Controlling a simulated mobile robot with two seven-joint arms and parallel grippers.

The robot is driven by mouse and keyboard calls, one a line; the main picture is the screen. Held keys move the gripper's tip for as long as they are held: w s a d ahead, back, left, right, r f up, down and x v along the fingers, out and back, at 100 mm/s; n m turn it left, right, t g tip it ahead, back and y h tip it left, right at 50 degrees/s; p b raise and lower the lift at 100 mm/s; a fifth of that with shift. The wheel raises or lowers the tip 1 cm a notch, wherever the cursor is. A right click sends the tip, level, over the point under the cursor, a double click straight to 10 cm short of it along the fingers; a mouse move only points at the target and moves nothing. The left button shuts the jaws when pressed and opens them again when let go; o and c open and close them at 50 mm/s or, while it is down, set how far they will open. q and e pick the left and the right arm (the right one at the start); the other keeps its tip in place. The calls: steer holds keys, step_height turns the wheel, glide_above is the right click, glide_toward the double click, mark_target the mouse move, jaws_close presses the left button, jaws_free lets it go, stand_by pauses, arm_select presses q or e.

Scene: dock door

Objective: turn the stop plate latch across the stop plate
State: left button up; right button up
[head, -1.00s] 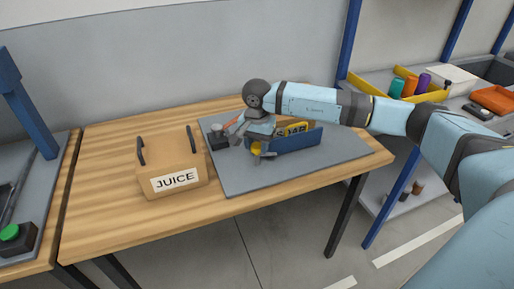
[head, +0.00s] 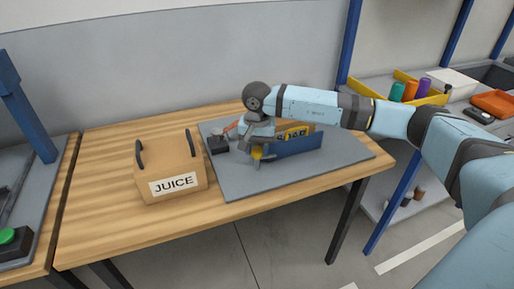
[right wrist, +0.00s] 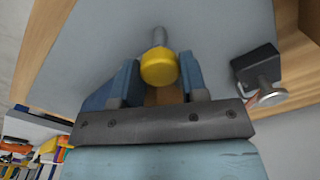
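My right gripper (head: 253,148) reaches down at the left end of the blue holder (head: 296,146). In the right wrist view its fingers (right wrist: 161,75) lie close on both sides of a yellow knob (right wrist: 159,69) and look shut on it. A grey bar (right wrist: 158,37) shows beyond the knob. The knob (head: 256,153) is partly hidden by the gripper in the head view. Left of it stands a black block (head: 218,146) with a round silver head and an orange-red piece beside it. I cannot tell for certain which part is the stop plate. My left gripper is not in view.
A SOAP box (head: 294,132) sits behind the blue holder's wall, on a grey board (head: 325,160). A JUICE box (head: 170,170) with two dark handles stands left on the wooden table (head: 100,190). Shelves with bins (head: 398,90) are at the right. The front of the board is clear.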

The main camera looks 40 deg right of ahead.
mark_target(257, 149)
steer(key=o, duration=0.4)
steer(key=shift+o, duration=0.2)
steer(key=shift+r, duration=0.1)
step_height(257, 149, up, 14)
steer(key=p, duration=0.1)
